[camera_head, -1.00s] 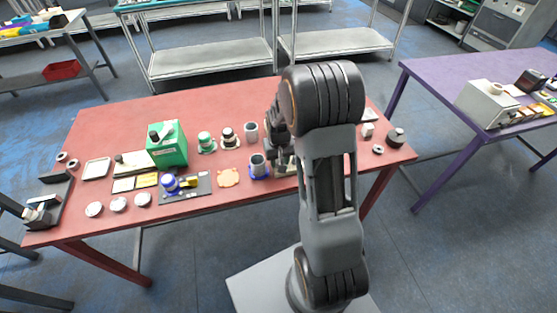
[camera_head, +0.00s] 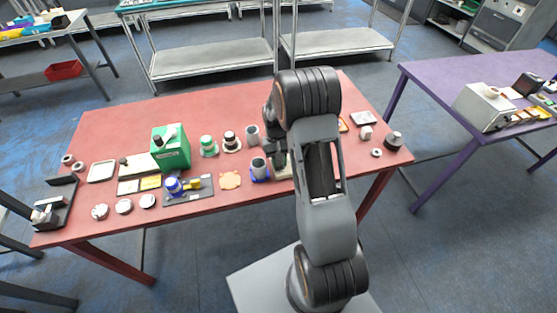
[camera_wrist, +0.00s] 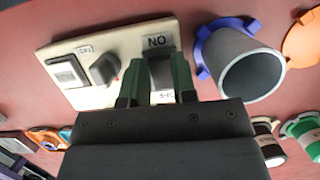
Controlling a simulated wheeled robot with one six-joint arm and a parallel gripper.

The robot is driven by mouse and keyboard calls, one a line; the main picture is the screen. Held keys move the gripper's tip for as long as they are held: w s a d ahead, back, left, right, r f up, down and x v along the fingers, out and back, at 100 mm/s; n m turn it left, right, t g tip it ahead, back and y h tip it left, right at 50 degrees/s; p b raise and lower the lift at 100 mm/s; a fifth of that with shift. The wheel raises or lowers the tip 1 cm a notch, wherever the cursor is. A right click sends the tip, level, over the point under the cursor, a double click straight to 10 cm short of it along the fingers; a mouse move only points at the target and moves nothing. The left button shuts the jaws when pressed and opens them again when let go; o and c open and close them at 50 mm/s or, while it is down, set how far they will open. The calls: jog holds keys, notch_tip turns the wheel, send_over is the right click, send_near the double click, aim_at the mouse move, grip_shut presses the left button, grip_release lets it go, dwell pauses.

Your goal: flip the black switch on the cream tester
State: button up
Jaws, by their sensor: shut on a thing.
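The cream tester (camera_wrist: 132,42) lies on the red table, filling the upper left of the wrist view. A white rocker in a dark frame (camera_wrist: 68,72) is at its left, a dark knob (camera_wrist: 104,68) near its middle. At its right is a dark switch (camera_wrist: 161,72) under a "NO" label (camera_wrist: 156,42). My gripper (camera_wrist: 160,82) has its two green fingers on either side of this dark switch, shut on it. In the head view a pale edge of the tester (camera_head: 283,173) shows; my arm hides the rest.
A grey cup in a blue ring (camera_wrist: 245,65) stands close to the tester's right in the wrist view. A green box (camera_head: 171,148), small jars and discs crowd the left of the red table (camera_head: 215,112). The table's back strip is clear.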

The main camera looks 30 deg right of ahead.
jog(key=o, duration=0.9)
jog(key=v, duration=1.4)
jog(key=shift+s+b, duration=0.1)
jog(key=shift+b, duration=0.3)
jog(key=shift+f, duration=0.1)
jog(key=s+a+r+t, duration=0.2)
jog(key=s+a, duration=0.1)
jog(key=s, duration=0.3)
jog(key=s+a+r+n+t, duration=0.1)
jog(key=s+a+r+t, duration=0.1)
jog(key=s, duration=0.5)
jog(key=s+a+r+n+t, duration=0.1)
jog(key=s+a+r+t, duration=0.1)
jog(key=s+a, duration=0.3)
jog(key=shift+s+r+t+h, duration=0.3)
jog(key=shift+s+r+t, duration=0.1)
jog(key=shift+s+t, duration=0.25)
